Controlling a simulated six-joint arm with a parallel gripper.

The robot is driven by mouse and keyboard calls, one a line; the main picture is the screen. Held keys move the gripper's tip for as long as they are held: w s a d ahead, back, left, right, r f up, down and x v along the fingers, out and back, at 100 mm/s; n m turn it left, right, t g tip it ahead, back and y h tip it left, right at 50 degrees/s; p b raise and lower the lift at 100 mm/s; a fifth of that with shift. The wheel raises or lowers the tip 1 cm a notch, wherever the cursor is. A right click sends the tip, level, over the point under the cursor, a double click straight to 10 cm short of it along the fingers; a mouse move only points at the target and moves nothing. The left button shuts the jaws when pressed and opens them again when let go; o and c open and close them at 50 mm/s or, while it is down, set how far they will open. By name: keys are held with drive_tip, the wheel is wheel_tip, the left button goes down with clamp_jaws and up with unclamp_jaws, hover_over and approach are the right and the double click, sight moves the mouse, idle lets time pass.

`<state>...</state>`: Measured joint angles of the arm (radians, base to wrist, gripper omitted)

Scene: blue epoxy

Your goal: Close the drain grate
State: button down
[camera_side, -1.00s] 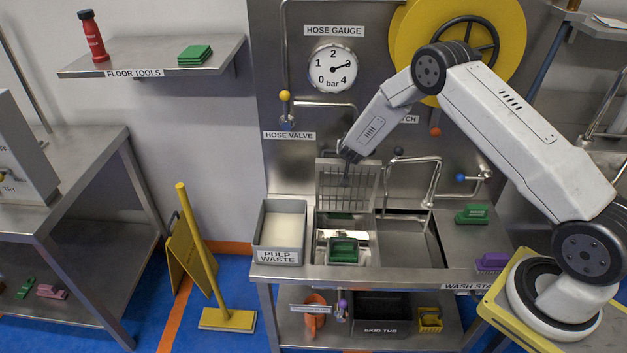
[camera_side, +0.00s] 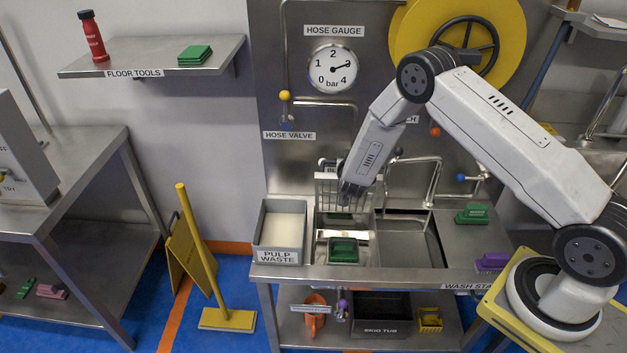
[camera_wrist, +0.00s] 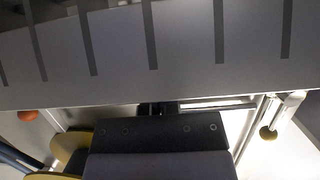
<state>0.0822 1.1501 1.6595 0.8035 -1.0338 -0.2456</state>
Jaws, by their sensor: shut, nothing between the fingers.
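The drain grate (camera_side: 328,188) is a slatted metal panel standing raised at the back of the left sink basin, tilted a little forward. In the wrist view the grate (camera_wrist: 185,55) fills the top as a grey plate with dark slots. My gripper (camera_side: 349,198) is shut and empty at the grate's upper right part; I cannot tell whether it touches. In the wrist view my gripper (camera_wrist: 158,108) shows as dark parts just below the grate's edge. The open basin (camera_side: 322,240) lies below, with a green brush (camera_side: 343,250) in it.
A grey pulp waste bin (camera_side: 280,235) stands close left of the basin. A bent metal tap (camera_side: 435,180) rises to the right, above a second basin (camera_side: 412,240). A green brush (camera_side: 472,214) and a purple brush (camera_side: 492,262) lie on the counter at right.

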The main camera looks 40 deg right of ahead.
drive_tip(key=s+a+f+t+h, duration=0.2)
drive_tip(key=s+a+f, duration=0.5)
drive_tip(key=s+a, duration=0.2)
drive_tip(key=shift+s+a+f, duration=0.8)
drive_tip(key=shift+f, duration=1.25)
drive_tip(key=shift+s+a+f, duration=0.75)
drive_tip(key=shift+s+f, duration=0.05)
drive_tip(key=shift+f, duration=1.3)
drive_tip(key=shift+s+a+f, duration=0.8)
drive_tip(key=shift+f, duration=1.25)
drive_tip(key=shift+s+a, duration=0.1)
drive_tip(key=shift+v, duration=0.85)
drive_tip(key=shift+h, duration=0.4)
drive_tip(key=shift+r+v, duration=0.2)
drive_tip(key=shift+v, duration=0.7)
drive_tip(key=shift+r+v, duration=0.25)
drive_tip(key=shift+v, duration=0.6)
drive_tip(key=shift+r+v, duration=0.2)
drive_tip(key=shift+v, duration=0.7)
